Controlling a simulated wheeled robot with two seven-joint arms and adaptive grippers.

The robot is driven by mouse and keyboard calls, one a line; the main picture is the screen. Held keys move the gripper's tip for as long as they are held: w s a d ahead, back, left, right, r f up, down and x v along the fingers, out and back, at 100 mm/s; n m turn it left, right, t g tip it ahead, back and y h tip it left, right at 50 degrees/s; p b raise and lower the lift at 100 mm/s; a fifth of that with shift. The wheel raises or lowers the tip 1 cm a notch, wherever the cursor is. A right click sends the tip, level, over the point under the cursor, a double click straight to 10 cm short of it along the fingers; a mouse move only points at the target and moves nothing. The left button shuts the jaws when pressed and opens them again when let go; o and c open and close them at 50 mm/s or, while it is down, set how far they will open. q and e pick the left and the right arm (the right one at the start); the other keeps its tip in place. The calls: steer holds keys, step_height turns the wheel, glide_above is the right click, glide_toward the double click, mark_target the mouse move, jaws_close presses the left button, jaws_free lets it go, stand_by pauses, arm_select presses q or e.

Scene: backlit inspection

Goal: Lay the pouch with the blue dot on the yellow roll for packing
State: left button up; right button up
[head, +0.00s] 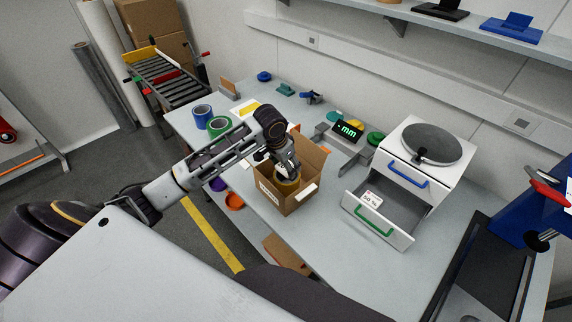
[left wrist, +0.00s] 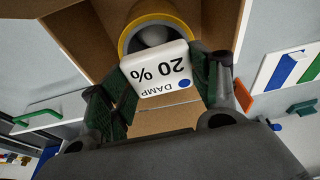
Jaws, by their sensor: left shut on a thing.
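The white pouch with the blue dot (left wrist: 157,70) reads "DAMP 20 %" and sits between the green-padded fingers of my left gripper (left wrist: 158,88). My left gripper also shows in the head view (head: 284,170), pointing down into an open cardboard box (head: 303,190). The yellow roll (left wrist: 126,40) lies inside that box, right by the pouch's far edge. I cannot tell whether pouch and roll touch. My right gripper is in neither view.
Right of the box stands a white cabinet with an open drawer (head: 387,212) holding a "50 %" label (head: 372,199). A lit display (head: 348,131) stands behind the box. Blue (head: 202,115) and green (head: 218,126) rolls stand at the left. Box flaps rise around my gripper.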

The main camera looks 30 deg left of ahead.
arm_select(q)
steer(key=shift+f, duration=1.25)
stand_by(0.5)
steer(key=o, duration=1)
steer(key=shift+c, duration=0.2)
steer(key=shift+r, duration=0.1)
steer(key=v, duration=1.2)
steer(key=shift+s, duration=0.2)
stand_by(0.4)
